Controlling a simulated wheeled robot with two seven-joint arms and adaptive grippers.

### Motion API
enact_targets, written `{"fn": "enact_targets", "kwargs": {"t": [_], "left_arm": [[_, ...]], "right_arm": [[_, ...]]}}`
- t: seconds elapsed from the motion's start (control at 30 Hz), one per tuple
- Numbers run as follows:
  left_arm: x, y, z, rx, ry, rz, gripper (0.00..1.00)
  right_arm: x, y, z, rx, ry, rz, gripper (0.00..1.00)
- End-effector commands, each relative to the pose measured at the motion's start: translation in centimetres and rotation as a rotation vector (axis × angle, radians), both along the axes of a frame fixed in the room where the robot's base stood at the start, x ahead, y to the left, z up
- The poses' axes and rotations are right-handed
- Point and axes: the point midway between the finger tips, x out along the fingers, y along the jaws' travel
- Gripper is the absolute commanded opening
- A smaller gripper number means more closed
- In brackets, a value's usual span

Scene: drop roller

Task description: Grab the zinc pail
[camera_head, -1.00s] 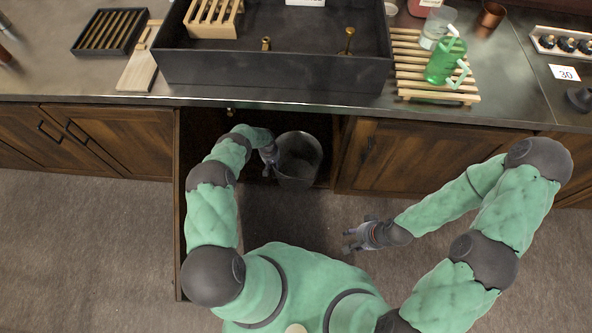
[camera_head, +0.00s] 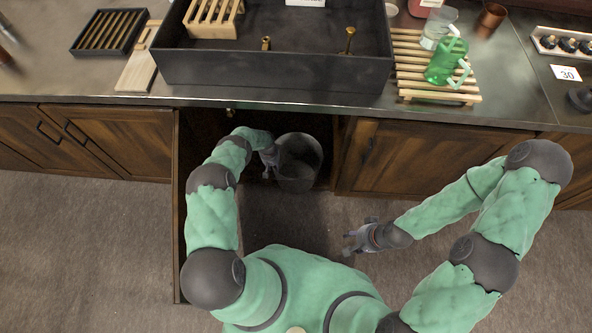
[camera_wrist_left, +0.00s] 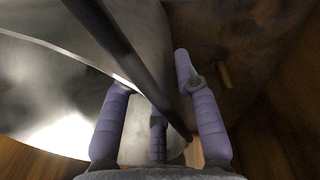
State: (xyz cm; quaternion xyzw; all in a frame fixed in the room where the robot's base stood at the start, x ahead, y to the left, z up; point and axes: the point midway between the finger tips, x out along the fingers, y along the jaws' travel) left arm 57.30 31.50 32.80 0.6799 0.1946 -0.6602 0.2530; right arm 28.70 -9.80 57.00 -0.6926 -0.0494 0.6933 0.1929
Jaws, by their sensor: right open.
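The zinc pail (camera_head: 300,165), a grey metal bucket, stands inside the open cabinet under the counter. My left gripper (camera_head: 268,160) is at the pail's left side, near its rim. In the left wrist view, the pail's shiny metal (camera_wrist_left: 60,95) fills the left and middle. The fingers of my left gripper (camera_wrist_left: 155,85) stand apart, with a dark bar running slantwise between them. I cannot tell whether they press on the pail. My right gripper (camera_head: 352,240) is open and empty, over the floor to the right of the cabinet opening.
An open cabinet door (camera_head: 178,240) stands left of my left arm. The counter (camera_head: 445,112) overhangs the pail and carries a dark sink (camera_head: 270,75), a wooden rack (camera_head: 410,65) and a green pitcher (camera_head: 443,65). A closed cabinet door (camera_head: 430,160) is on the right.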

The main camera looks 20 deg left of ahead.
Motion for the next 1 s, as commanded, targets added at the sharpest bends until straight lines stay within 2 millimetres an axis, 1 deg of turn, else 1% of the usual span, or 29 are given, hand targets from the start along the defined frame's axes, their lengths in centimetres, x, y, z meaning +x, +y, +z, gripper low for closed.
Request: {"fn": "enact_targets", "kwargs": {"t": [0.53, 0.57, 0.6, 0.67, 1.0], "left_arm": [[-0.02, -0.04, -0.2, 0.0, 0.0, 0.0, 0.3], [-0.02, -0.04, -0.2, 0.0, 0.0, 0.0, 0.27], [-0.02, -0.04, -0.2, 0.0, 0.0, 0.0, 0.16], [-0.03, -0.03, -0.2, 0.0, 0.0, 0.0, 0.0], [0.2, 0.16, -0.03, 0.002, -0.005, 0.001, 0.0]], "right_arm": [[0.0, 0.0, -0.37, 0.0, 0.0, 0.0, 0.46], [0.0, 0.01, -0.37, 0.0, 0.0, 0.0, 0.46], [0.0, 0.01, -0.37, 0.0, 0.0, 0.0, 0.46], [0.0, 0.01, -0.37, 0.0, 0.0, 0.0, 0.46], [0.0, 0.0, -0.37, 0.0, 0.0, 0.0, 0.46]]}}
